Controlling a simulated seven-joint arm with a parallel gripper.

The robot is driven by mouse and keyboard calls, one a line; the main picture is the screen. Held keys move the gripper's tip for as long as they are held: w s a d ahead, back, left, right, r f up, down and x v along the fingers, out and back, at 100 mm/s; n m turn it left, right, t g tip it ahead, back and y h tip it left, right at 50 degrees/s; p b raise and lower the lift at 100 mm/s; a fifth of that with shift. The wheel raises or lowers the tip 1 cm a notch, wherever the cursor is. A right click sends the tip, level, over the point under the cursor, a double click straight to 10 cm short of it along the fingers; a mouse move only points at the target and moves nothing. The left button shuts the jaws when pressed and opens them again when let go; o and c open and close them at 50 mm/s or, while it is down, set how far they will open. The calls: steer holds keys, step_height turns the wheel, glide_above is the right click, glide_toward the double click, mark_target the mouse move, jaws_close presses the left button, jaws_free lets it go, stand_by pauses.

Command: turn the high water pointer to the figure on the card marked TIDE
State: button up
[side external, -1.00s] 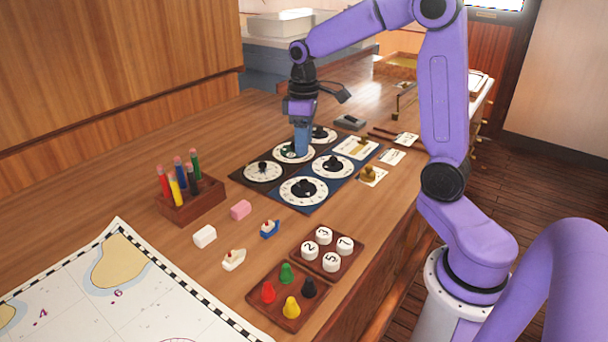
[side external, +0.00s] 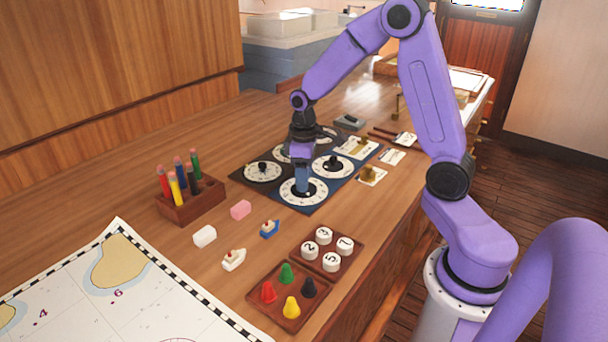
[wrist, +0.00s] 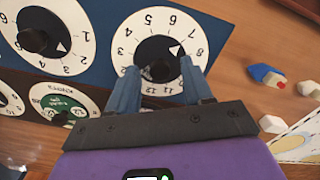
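A white dial (wrist: 121,48) with a dark round knob (wrist: 152,48) and a white pointer mark is under my gripper (wrist: 158,66). Its pointer mark aims between 7 and 8, nearer 8. My gripper is open, one blue finger on each side of the knob's small hub; I cannot tell if they touch it. In the side view my gripper (side external: 302,190) is down at this front dial (side external: 288,196) on the blue panel. Several small cards lie behind the panel, one (side external: 372,177) under a brass object; I cannot read which says TIDE.
Another dial (wrist: 72,18) shares the blue panel; a green-centred dial (wrist: 60,104) is beside it on a dark panel.

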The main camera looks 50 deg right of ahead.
jaws_close()
steer(key=shift+m, duration=2.9)
steer(key=shift+r, duration=0.1)
steer(key=shift+o, duration=0.4)
jaws_free()
